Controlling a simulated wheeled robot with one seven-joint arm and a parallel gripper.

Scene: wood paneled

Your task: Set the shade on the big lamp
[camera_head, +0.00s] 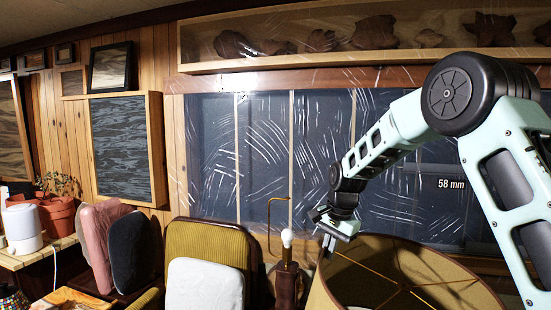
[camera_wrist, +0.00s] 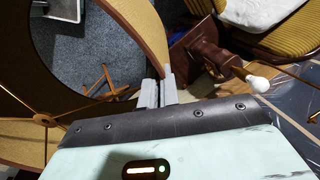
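The big tan lampshade (camera_head: 322,292) fills the lower right of the head view, its open rim and wire spokes facing up. It also shows at the left of the wrist view (camera_wrist: 140,28). My gripper (camera_head: 328,240) is at the shade's left rim; in the wrist view its two fingers (camera_wrist: 160,92) are close together with the shade's wall between them. The lamp (camera_head: 287,285) stands just left of the shade, with a brown body, bare white bulb and a thin brass frame. In the wrist view the lamp (camera_wrist: 208,52) lies right of the fingers. The shade's underside is hidden.
A yellow ribbed chair (camera_head: 208,240) with a white cushion (camera_head: 205,285) stands left of the lamp. Pink and dark cushions (camera_head: 130,250) are farther left, beside a bench with a white appliance (camera_head: 22,228). A dark panelled window wall and wooden shelf (camera_head: 290,62) rise behind.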

